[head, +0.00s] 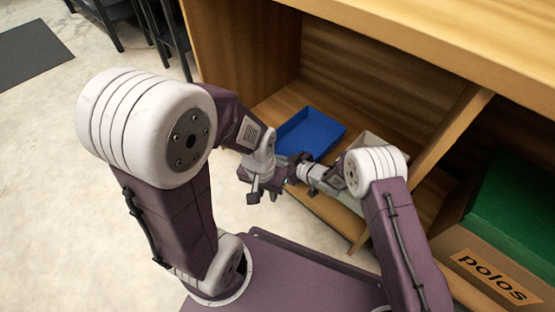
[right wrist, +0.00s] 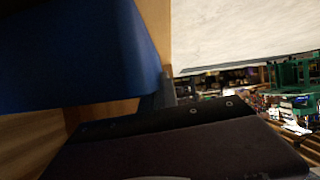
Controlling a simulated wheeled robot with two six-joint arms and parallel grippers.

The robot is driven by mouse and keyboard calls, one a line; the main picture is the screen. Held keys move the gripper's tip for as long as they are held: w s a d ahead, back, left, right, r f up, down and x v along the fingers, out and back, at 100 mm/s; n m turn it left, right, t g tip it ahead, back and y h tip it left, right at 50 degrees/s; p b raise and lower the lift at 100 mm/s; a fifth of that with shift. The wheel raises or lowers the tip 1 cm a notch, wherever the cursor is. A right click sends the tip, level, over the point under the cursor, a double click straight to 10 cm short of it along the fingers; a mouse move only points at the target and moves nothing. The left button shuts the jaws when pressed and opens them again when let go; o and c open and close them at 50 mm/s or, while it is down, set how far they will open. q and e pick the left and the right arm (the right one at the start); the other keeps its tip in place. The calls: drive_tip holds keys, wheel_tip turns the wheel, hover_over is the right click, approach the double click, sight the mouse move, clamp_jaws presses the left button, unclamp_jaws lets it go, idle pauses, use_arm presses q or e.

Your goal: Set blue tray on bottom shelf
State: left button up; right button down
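The blue tray (head: 312,133) is inside the lower wooden compartment in the head view, near its front. Its near edge lies by my two grippers. I cannot tell whether it rests on the shelf board (head: 280,103) or is held just above it. My left gripper (head: 268,190) is at the tray's near left side; its fingers are too small to read. My right gripper (head: 294,168) reaches to the tray's near edge. In the right wrist view the tray (right wrist: 80,50) fills the upper left, with one dark finger (right wrist: 158,100) close beside it. The other finger is hidden.
A pale bin (head: 372,143) stands right of the tray, partly behind my right arm. A wooden divider (head: 452,135) separates a compartment with a green box (head: 515,195) and a bin labelled "polos" (head: 495,275). Open concrete floor (head: 60,170) lies left.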

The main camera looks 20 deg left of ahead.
drive_tip(key=shift+f, duration=0.5)
drive_tip(key=c, duration=1.6)
unclamp_jaws()
drive_tip(key=shift+o, duration=0.2)
